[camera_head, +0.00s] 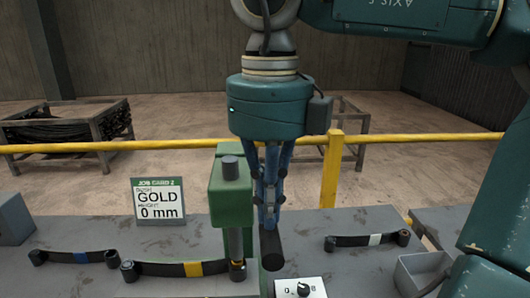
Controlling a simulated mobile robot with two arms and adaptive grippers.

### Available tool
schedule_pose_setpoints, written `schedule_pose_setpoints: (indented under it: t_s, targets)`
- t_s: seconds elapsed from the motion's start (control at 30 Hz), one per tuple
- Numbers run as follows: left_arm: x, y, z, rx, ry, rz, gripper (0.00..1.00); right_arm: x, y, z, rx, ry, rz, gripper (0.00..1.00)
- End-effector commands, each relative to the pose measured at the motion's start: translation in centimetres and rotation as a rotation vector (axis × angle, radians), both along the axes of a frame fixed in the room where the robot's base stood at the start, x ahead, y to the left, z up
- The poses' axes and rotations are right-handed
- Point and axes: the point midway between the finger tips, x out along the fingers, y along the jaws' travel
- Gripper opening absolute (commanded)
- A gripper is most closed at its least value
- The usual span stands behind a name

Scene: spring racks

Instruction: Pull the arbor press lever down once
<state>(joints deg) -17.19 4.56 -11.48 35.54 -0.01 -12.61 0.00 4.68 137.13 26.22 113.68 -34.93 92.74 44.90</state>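The green arbor press (215,200) stands on the grey bench, with a grey ram (231,168) through its head. Its lever ends in a black handle (271,252) to the right of the press, pointing toward me. My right gripper (269,222) hangs straight down from above, with its blue fingers close together at the far end of the handle. The fingertips overlap the handle in this view, so I cannot tell whether they grip it or only touch it. A leaf spring with a yellow band (175,269) reaches under the press ram. My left gripper is out of view.
A job card (158,201) reading "GOLD 0 mm" stands behind the springs. Leaf springs with a blue band (60,257) and a white band (352,240) lie to either side. A knob box (300,289) is in front. A yellow rail (400,137) runs behind the bench.

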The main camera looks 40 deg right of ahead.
Motion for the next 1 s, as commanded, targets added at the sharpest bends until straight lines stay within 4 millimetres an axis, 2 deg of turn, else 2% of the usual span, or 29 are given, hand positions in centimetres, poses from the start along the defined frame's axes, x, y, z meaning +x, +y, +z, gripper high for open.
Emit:
schedule_pose_setpoints:
  t_s: [0.03, 0.33, 0.77, 1.0]
  targets:
    - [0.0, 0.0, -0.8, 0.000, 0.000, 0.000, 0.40, -0.1, 0.0, -0.9, -0.001, 0.001, 0.000, 0.00]
    - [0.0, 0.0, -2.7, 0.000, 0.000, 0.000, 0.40, -0.2, 0.2, -3.2, -0.001, 0.000, 0.000, 0.00]
    - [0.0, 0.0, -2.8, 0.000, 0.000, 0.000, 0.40, -0.2, 0.2, -3.5, -0.001, 0.000, 0.000, 0.00]
    - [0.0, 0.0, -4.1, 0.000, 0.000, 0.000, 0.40, -0.1, 0.1, -5.1, -0.001, 0.001, 0.000, 0.00]
